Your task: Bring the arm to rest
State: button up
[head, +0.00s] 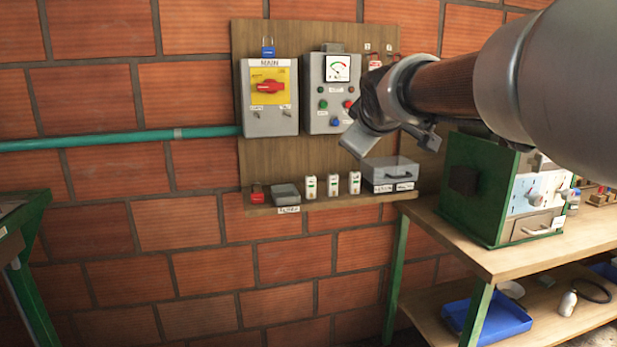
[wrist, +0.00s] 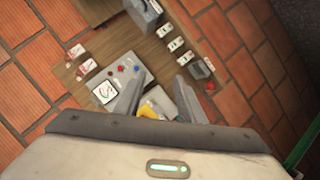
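My arm (head: 440,85) reaches in from the upper right of the head view, in front of the wall board. My gripper (head: 390,143) hangs in front of the board's right side, beside the meter box. In the wrist view my gripper (wrist: 158,90) has its two grey fingers spread apart, with nothing held between them. Past the fingers, the meter box (wrist: 105,91) and part of the yellow switch plate (wrist: 148,110) show. The gripper appears clear of the board, though the exact distance cannot be told.
The MAIN switch box (head: 270,117) with its red handle and the meter box (head: 325,72) hang on the wooden board (head: 300,160). A green machine (head: 478,190) stands on the right bench (head: 480,258).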

jog(key=s+d+f+m+g, duration=0.1)
jog(key=s+f+m+g, duration=0.15)
jog(key=s+f, duration=0.65)
jog(key=s+d+f+m+g, duration=0.15)
jog(key=s+f+m, duration=0.25)
jog(key=s, duration=0.9)
jog(key=s+d+f+m+g, duration=0.1)
jog(key=s+f+m+g, duration=0.2)
jog(key=s+f, duration=0.55)
jog(key=s+r+p, duration=0.3)
jog(key=r+p, duration=1.7)
jog(key=r, duration=0.1)
jog(key=shift+p, duration=0.4)
